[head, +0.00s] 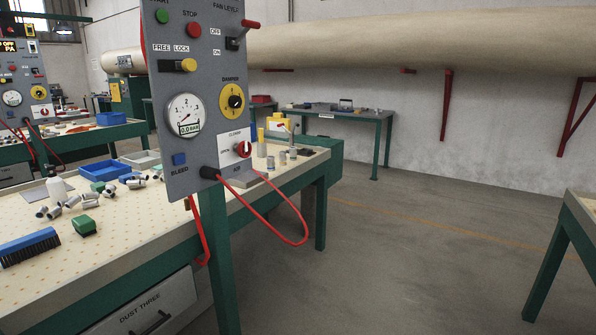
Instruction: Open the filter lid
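I cannot make out a filter lid in the head view. My gripper is not in view. The closest large thing is a grey control panel (201,95) standing upright at the workbench. A yellow slider (186,65) sits below the words free and lock. A red hose (290,242) loops from the panel's lower edge.
The workbench (150,225) holds a blue-and-black brush (29,246), a green block (84,226), blue tray (104,170) and several metal fittings. A drawer (146,309) reads dust three. Another table (581,220) edges in at right. The floor (420,250) between is clear.

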